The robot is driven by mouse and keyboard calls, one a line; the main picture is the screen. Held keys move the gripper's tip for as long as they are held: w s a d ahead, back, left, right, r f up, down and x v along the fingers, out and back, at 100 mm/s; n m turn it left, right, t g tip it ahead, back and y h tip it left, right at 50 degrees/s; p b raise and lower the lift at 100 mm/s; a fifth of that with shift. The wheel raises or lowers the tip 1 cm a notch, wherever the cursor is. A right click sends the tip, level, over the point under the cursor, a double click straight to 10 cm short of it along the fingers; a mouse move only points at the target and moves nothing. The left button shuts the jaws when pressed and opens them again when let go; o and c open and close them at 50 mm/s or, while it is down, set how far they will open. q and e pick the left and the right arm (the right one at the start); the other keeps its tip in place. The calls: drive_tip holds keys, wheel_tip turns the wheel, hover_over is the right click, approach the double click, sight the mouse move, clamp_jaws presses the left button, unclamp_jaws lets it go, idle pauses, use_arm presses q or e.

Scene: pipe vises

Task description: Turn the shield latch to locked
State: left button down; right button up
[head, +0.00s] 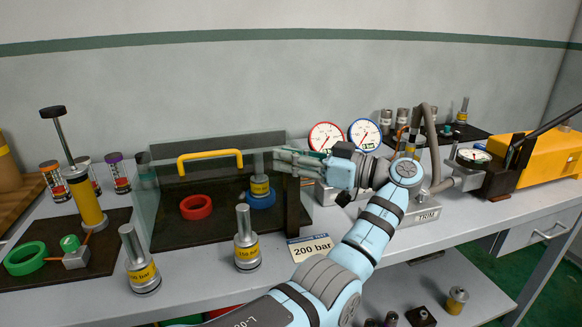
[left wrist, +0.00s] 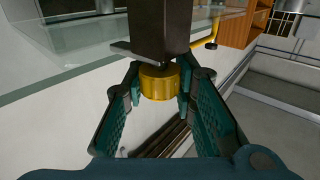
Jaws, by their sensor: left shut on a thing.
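The clear shield (head: 170,215) with a yellow handle (head: 210,160) stands around a dark mat on the bench. A dark post (head: 293,210) rises at its right end; it also shows in the left wrist view (left wrist: 160,25). My left gripper (head: 285,160) is at the upper part of this post. In the left wrist view, its teal fingers (left wrist: 158,88) are shut on the brass latch knob (left wrist: 158,80) on the post. A short grey bar (left wrist: 122,48) sticks out beside the knob. The knob is hidden in the head view. My right gripper is not in view.
Two cylinders (head: 141,270) (head: 246,250) and a "200 bar" card (head: 311,248) stand in front. Gauges (head: 365,135) and a yellow pump (head: 540,157) are right.

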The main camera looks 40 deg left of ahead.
use_arm(q)
drive_tip(key=shift+f+g, duration=0.1)
drive_tip(key=shift+g, duration=0.4)
drive_tip(key=shift+n, duration=0.3)
drive_tip(key=c, duration=1.3)
unclamp_jaws()
drive_tip(key=shift+a, duration=0.1)
wheel_tip(320, 180, up, 10)
drive_tip(key=shift+r, duration=0.1)
